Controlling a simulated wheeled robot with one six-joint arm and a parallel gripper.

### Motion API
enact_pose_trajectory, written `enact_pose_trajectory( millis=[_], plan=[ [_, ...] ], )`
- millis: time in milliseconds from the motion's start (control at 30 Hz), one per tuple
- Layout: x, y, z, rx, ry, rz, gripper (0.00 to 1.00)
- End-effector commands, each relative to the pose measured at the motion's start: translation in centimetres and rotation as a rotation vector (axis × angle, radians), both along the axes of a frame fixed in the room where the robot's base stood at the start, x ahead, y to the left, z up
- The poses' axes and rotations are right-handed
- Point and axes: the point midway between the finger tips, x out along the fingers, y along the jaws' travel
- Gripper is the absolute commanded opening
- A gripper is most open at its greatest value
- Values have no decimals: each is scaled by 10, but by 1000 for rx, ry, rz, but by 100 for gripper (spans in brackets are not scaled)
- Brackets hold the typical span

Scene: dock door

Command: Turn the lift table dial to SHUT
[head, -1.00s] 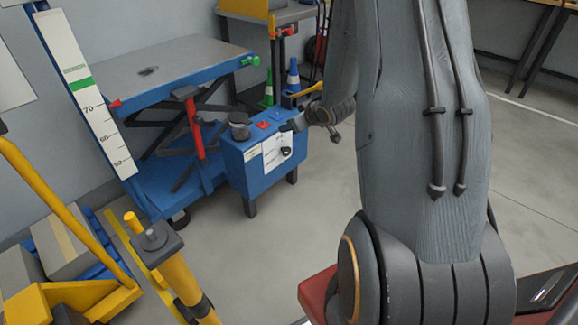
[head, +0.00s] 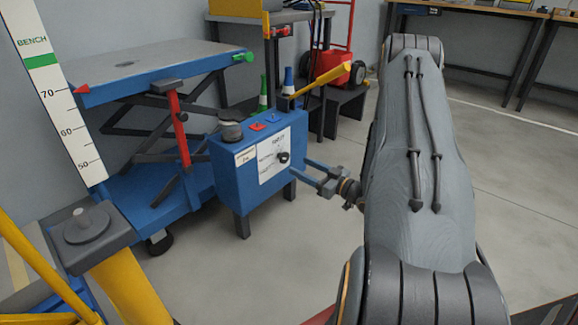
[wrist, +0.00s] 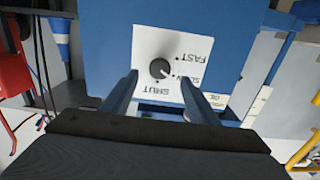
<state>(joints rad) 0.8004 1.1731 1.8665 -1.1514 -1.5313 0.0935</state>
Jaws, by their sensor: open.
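The lift table dial (head: 283,157) is a small dark round knob on a white plate on the front of the blue control box (head: 225,180). In the wrist view the dial (wrist: 159,69) shows a light mark toward the lower right, on the side of the word SLOW. FAST is printed above SLOW, and SHUT is printed below the knob. My gripper (head: 299,168) is open, just in front of the plate. In the wrist view its fingers (wrist: 158,86) stand on either side below the knob, apart from it, with nothing between them.
The blue lift table (head: 150,70) stands behind and left of the box. The box top carries a dark round button (head: 231,130) and a red switch (head: 257,127). Floor to the right is clear.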

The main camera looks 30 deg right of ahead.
Motion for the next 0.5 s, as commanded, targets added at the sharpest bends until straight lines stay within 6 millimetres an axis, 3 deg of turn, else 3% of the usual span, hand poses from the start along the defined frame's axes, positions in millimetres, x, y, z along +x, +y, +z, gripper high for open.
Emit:
enact_pose_trajectory(
  millis=[300,500],
  plan=[
    [46,17,-2,-2,0,1,54],
    [60,22,0,-1,1,-1,54]
  ],
)
